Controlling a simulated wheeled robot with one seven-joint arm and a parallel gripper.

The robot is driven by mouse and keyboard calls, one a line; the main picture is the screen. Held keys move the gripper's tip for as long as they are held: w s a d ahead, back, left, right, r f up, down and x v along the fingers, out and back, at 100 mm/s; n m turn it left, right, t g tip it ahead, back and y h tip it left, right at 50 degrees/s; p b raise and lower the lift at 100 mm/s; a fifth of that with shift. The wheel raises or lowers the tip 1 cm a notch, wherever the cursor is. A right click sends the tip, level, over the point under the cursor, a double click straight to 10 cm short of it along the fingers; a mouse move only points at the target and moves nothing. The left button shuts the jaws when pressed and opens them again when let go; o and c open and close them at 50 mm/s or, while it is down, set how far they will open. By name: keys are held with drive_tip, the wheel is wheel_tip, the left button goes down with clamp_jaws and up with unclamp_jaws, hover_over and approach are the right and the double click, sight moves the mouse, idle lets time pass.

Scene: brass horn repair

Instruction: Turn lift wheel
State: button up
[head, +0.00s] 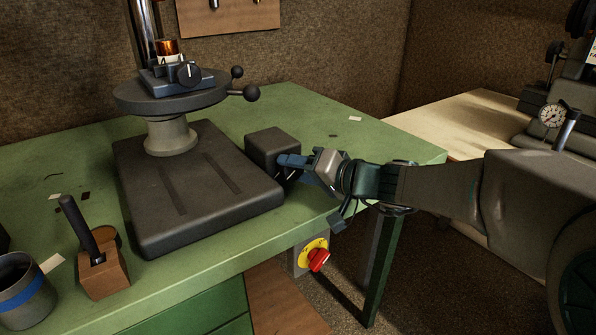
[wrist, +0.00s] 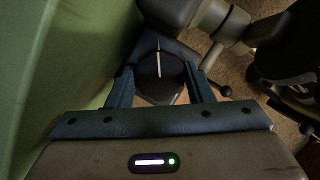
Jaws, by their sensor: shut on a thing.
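My gripper (head: 290,163) is at the right side of the grey block on the machine's dark base, low over the green bench. In the wrist view, my gripper (wrist: 160,84) has its two blue fingers on either side of a dark round wheel (wrist: 150,91), and it is shut on it. A thin pale mark or rod stands out against the wheel. In the head view, the fingers and the block mostly hide the wheel.
The grey block (head: 273,146) joins the base plate (head: 200,205). Above the base is a round table (head: 135,98) with ball-ended levers. A wooden block (head: 104,277) and a mug (head: 25,300) stand at left. A red switch (head: 319,260) is below the bench edge.

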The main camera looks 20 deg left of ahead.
drive_tip(key=o, duration=1)
drive_tip(key=shift+d, duration=0.1)
drive_tip(key=v, duration=1.3)
drive_tip(key=shift+s+d+p, duration=0.15)
drive_tip(key=shift+d+p, duration=0.2)
drive_tip(key=shift+p, duration=0.05)
